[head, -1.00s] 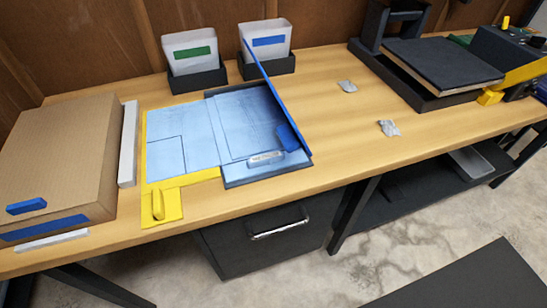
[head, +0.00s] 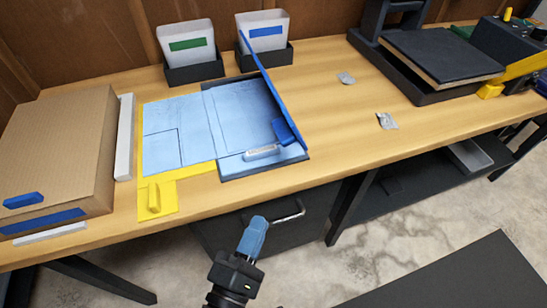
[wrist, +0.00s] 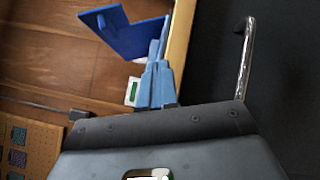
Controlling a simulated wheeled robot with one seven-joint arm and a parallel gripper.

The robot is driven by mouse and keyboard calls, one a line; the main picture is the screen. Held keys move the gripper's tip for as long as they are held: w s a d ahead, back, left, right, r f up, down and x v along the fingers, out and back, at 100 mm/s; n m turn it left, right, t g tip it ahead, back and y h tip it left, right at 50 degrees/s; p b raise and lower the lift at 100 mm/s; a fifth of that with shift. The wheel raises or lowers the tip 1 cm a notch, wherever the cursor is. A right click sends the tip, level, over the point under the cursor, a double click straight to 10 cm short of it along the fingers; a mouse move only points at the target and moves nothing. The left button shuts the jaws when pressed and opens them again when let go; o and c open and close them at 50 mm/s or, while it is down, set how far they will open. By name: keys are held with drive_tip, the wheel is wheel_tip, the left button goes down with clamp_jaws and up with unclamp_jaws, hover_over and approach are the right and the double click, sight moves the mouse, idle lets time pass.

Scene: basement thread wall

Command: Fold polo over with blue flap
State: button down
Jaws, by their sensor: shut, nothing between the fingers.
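The light blue polo (head: 180,130) lies flat on the folding board on the bench. Its right part lies on a dark panel, and its left part is over the yellow flap (head: 157,190). The blue flap (head: 268,85) stands up along the board's right edge, seen nearly edge-on, with a blue handle (head: 285,132) near its front. A blue panel that looks like this flap shows in the wrist view (wrist: 125,38). My gripper (head: 257,222) has blue fingers, shut and empty, in front of the bench and apart from the flap. Its fingers also show in the wrist view (wrist: 158,65).
A cardboard box (head: 60,150) stands left of the board. Two white bins (head: 188,45) in dark holders stand behind it. Grey crumpled pieces (head: 386,121) lie to the right, before a dark press (head: 440,60). A drawer handle (head: 287,212) sticks out below the bench.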

drive_tip(key=s+a+r+t+h, duration=0.1)
drive_tip(key=a+r+h, duration=0.1)
drive_tip(key=a+r, duration=0.3)
drive_tip(key=m+p, duration=0.1)
drive_tip(key=p, duration=0.1)
approach(280, 141)
drive_tip(key=w+a+f, duration=0.1)
drive_tip(key=w, duration=0.3)
drive_tip(key=d, duration=0.1)
drive_tip(key=w+d+r+p, duration=0.1)
drive_tip(key=shift+w+d+p, duration=0.3)
drive_tip(key=shift+w+d+r, duration=0.15)
drive_tip(key=shift+d+r, duration=0.05)
drive_tip(key=shift+d, duration=0.3)
